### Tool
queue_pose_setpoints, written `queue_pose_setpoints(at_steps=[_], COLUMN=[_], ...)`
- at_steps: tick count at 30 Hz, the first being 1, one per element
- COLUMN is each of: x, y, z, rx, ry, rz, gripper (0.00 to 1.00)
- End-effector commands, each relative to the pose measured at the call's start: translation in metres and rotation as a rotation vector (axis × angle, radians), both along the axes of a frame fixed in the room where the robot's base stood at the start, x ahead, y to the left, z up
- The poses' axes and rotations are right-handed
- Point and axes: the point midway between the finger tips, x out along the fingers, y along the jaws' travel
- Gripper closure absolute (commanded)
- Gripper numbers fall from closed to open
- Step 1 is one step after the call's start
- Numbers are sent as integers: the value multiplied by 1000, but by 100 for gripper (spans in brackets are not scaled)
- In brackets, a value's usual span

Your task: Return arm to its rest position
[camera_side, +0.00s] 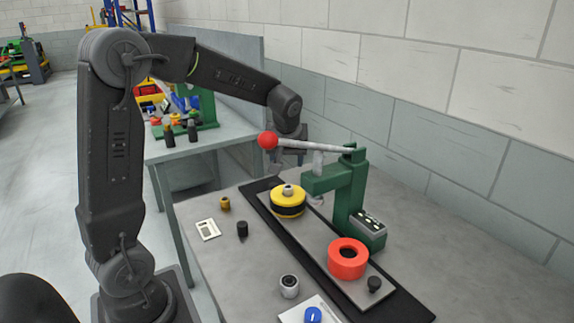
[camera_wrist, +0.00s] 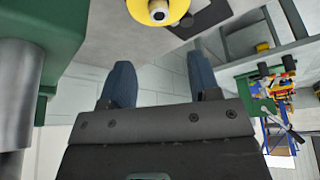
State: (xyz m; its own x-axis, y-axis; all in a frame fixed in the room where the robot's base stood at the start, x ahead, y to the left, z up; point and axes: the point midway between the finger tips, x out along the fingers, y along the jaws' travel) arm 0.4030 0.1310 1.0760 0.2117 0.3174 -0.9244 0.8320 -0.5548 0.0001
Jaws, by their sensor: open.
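My arm reaches from the left over the table in the side view. My gripper (camera_side: 291,155) is behind the white lever of the green press, which partly hides it. In the wrist view my gripper (camera_wrist: 160,80) shows two blue-grey fingers spread apart with nothing between them. The yellow and black round carrier (camera_side: 288,202) sits on the track plate below my gripper; its yellow part also shows at the top of the wrist view (camera_wrist: 143,10). The red ring carrier (camera_side: 347,259) sits nearer on the same plate.
The green press (camera_side: 350,200) stands beside the track, with a red-knobbed lever (camera_side: 315,145) close to my gripper; its green body also fills the left of the wrist view (camera_wrist: 40,25). Small parts lie on the table (camera_side: 255,268). A second table (camera_side: 205,150) stands behind; a block wall is at right.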

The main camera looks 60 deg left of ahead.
Motion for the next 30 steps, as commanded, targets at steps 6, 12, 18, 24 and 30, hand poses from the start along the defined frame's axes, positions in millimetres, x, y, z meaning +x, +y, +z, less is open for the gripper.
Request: queue_pose_setpoints(at_steps=[6, 12, 18, 24, 30], x=[0, 1, 5, 7, 14], y=[0, 5, 25, 45, 40], z=[1, 10, 50, 94, 144], rx=[0, 49, 247, 441, 560], ry=[-1, -5, -14, -28, -111], rz=[0, -20, -79, -112, -180], gripper=[44, 44, 44, 44, 44])
